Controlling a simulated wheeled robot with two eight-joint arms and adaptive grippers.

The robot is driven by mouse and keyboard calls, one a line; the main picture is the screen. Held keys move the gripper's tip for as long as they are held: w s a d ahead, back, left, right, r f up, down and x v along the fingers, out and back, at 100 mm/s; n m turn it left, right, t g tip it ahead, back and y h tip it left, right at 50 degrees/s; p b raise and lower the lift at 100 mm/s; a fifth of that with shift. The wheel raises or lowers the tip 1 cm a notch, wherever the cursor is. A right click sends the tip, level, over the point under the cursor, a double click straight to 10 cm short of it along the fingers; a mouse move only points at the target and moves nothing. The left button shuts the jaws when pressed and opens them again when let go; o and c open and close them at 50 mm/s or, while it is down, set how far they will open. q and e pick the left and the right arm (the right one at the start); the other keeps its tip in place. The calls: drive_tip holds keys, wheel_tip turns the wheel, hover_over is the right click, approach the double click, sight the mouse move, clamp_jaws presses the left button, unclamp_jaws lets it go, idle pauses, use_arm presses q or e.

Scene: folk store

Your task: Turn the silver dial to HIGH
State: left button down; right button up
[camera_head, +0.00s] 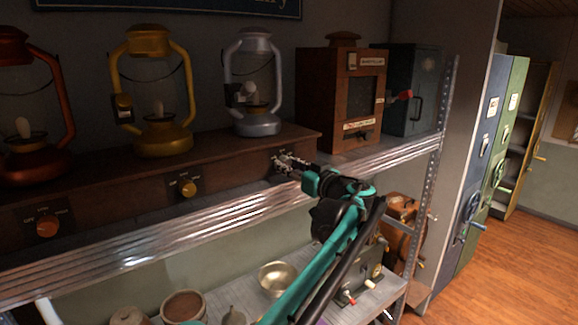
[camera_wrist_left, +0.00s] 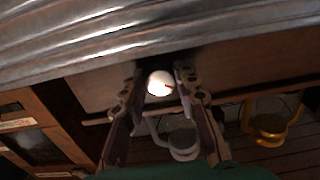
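The silver dial (camera_wrist_left: 159,83) is on the front of the wooden lantern base (camera_head: 235,155), below the silver lantern (camera_head: 256,124). In the wrist view it is a pale round knob with a small red mark on its right side. In the left wrist view the gripper's (camera_wrist_left: 160,72) fingers stand apart on either side of the dial, with narrow gaps seeming to show. The dial's HIGH marking cannot be read. My right gripper is not in view.
A yellow dial (camera_head: 187,188) and an orange dial (camera_head: 46,227) sit further left on the base, under the yellow lantern (camera_head: 160,138) and red lantern (camera_head: 36,160). A wooden cabinet (camera_head: 312,100) stands at right. The metal shelf edge (camera_head: 190,233) runs just below the dials.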

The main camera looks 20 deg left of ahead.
use_arm(q)
drive_tip(key=shift+m, duration=0.3)
drive_tip(key=m, duration=1.1)
drive_tip(key=shift+r+m+p, duration=0.1)
drive_tip(key=shift+m+p, duration=0.3)
drive_tip(key=m, duration=1.1)
drive_tip(key=shift+m, duration=0.3)
drive_tip(key=c, duration=2.3)
unclamp_jaws()
clamp_jaws()
drive_tip(key=o, duration=1.1)
unclamp_jaws()
drive_tip(key=shift+o, duration=0.2)
